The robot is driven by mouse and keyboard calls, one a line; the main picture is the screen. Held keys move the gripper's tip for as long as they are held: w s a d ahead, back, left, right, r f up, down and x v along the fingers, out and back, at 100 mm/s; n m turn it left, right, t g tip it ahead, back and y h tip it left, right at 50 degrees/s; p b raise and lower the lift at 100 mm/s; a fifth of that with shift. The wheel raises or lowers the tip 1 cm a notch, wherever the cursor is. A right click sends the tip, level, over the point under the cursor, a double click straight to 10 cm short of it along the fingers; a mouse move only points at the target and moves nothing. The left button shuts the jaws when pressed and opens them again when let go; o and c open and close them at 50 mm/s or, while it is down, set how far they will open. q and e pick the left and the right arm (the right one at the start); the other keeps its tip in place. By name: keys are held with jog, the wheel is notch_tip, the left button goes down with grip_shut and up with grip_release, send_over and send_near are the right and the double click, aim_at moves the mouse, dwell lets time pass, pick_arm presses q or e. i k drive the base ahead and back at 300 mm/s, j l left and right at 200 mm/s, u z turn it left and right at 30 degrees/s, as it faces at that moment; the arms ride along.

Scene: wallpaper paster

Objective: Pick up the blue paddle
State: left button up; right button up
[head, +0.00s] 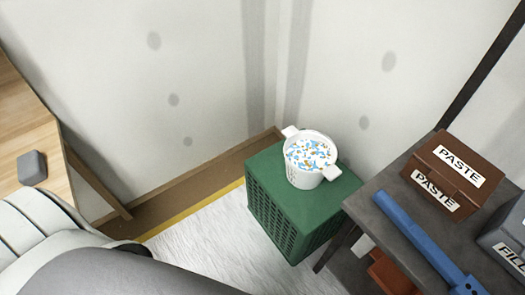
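The blue paddle (420,235) lies on the dark table at the lower right, in front of the brown paste box. Its long flat part runs from upper left to lower right, and its lower end reaches the bottom edge of the picture. Large pale and grey rounded parts at the lower left are likely my own body or arm. Neither gripper's fingers show in the head view, and nothing is seen touching the paddle.
A brown box marked PASTE (436,160) and a grey box marked FILL (508,240) stand on the dark table (378,222). A white bucket (308,165) stands on a green crate (275,205). A wooden table with a grey block (32,168) is at left.

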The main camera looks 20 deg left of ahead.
aim_at(461, 284)
jog(key=u, duration=0.35)
jog(key=k+z, duration=0.1)
jog(key=z, duration=1.25)
